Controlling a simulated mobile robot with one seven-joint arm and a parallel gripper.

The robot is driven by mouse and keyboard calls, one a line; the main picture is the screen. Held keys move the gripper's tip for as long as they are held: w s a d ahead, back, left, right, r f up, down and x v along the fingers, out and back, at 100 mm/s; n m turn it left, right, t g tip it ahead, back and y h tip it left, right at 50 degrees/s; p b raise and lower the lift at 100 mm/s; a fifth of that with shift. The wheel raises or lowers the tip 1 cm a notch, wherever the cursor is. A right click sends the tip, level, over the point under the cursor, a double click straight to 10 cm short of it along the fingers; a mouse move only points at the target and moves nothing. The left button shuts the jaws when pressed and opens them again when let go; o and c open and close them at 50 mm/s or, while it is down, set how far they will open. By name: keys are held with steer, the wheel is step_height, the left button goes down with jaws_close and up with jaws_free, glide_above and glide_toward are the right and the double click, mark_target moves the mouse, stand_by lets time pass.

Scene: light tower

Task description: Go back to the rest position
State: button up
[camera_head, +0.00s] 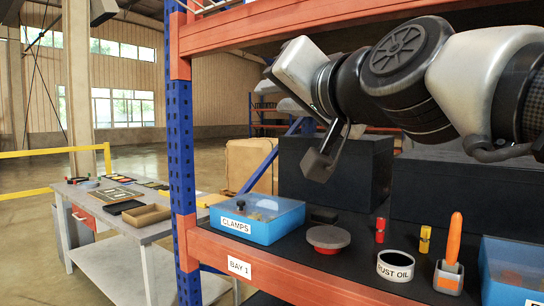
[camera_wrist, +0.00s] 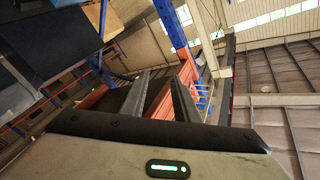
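My gripper (camera_head: 322,163) hangs in the air in the head view, at the end of my arm, which reaches in from the upper right. It is in front of a dark box and above the shelf of Bay 1 (camera_head: 325,262). In the wrist view, the two fingers of my gripper (camera_wrist: 161,80) stand apart with nothing between them. The camera there is tilted, and orange and blue rack parts show beyond the fingers. No item touches the gripper in either view.
The shelf holds a blue CLAMPS bin (camera_head: 257,222), a grey-topped disc (camera_head: 328,238), a DUST OIL tin (camera_head: 395,266), an orange-handled tool in a holder (camera_head: 449,277) and dark boxes (camera_head: 335,168). A blue rack post (camera_head: 180,140) stands left of my gripper. A workbench (camera_head: 130,228) stands farther left.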

steer(key=s+d+f+n+g+h, duration=0.1)
steer(key=s+d+f+g+h, duration=0.1)
steer(key=f, duration=0.8)
steer(key=s+d+f+n+g+h, duration=0.1)
steer(key=d+f+g, duration=0.15)
steer(key=f, duration=0.65)
steer(key=s+d+f+g+h, duration=0.2)
steer(key=s+d+f+g, duration=0.15)
steer(key=s+f, duration=0.45)
steer(key=s+d+f+g+h, duration=0.25)
steer(key=s+d+f, duration=0.2)
steer(key=f, duration=0.75)
step_height(320, 180, up, 27)
steer(key=p, duration=2.8)
steer(key=shift+d+g, duration=0.25)
steer(key=shift+g, duration=0.1)
steer(key=shift+s, duration=0.1)
